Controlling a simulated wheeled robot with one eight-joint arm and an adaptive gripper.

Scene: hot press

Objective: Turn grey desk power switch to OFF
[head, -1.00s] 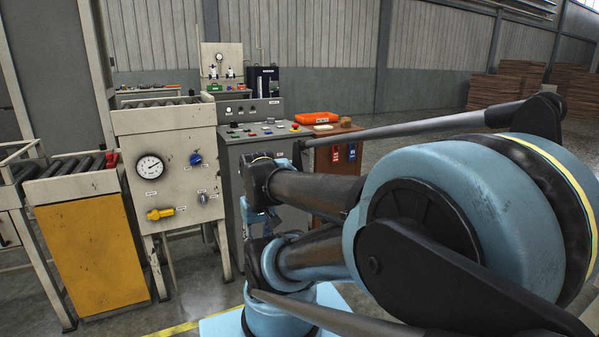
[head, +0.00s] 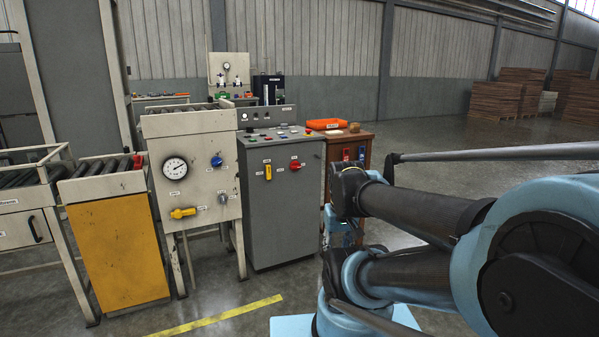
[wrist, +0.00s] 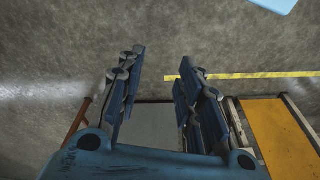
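The grey desk (head: 262,225) stands left of my arm in the head view, its front now in plain sight. Its front has a red rotary switch (head: 295,164) and a yellow handle (head: 268,172) with small labels. The labels are too small to read, so I cannot tell which is the power switch or its setting. My gripper (wrist: 160,68) has its two blue fingers spread apart with nothing between them. It points down over the floor, and a grey surface, probably the desk, shows between the fingers. It touches no switch.
Left of the desk stands a beige cabinet (head: 160,140) with a gauge, a blue knob and a yellow valve. A roller conveyor with a yellow panel (head: 115,250) is further left. A brown cabinet (head: 361,141) stands right of the desk. Floor in front is clear.

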